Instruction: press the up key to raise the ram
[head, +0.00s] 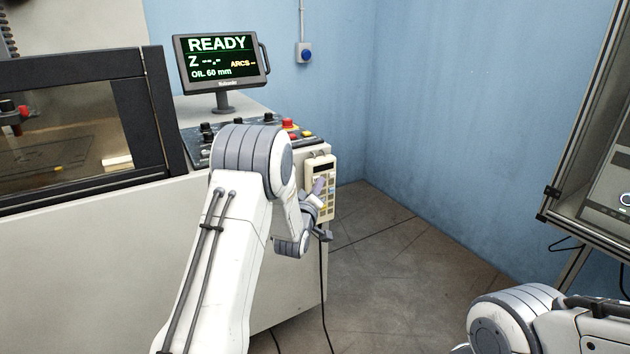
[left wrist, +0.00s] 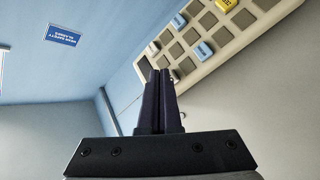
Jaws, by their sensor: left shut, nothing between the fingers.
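The cream hand-held key box (head: 329,206) hangs at the right end of the machine cabinet, its small dark display at the top. In the left wrist view the box (left wrist: 236,43) crosses the upper right, tilted, with rows of grey-brown keys. A blue key (left wrist: 203,50) and another blue key (left wrist: 178,21) stand out. Their markings are too small to read, so I cannot tell which is the up key. My left gripper (head: 319,186) is in front of the box. Its dark fingers (left wrist: 160,73) are shut and empty, tips close to the keys; contact cannot be told.
A monitor (head: 221,62) reads READY, with Z blank. The console (head: 206,133) carries knobs and a red button (head: 289,123). A dark cable (head: 323,290) hangs below the box. Open floor (head: 385,265) lies to the right, and a rack (head: 580,150) stands at far right.

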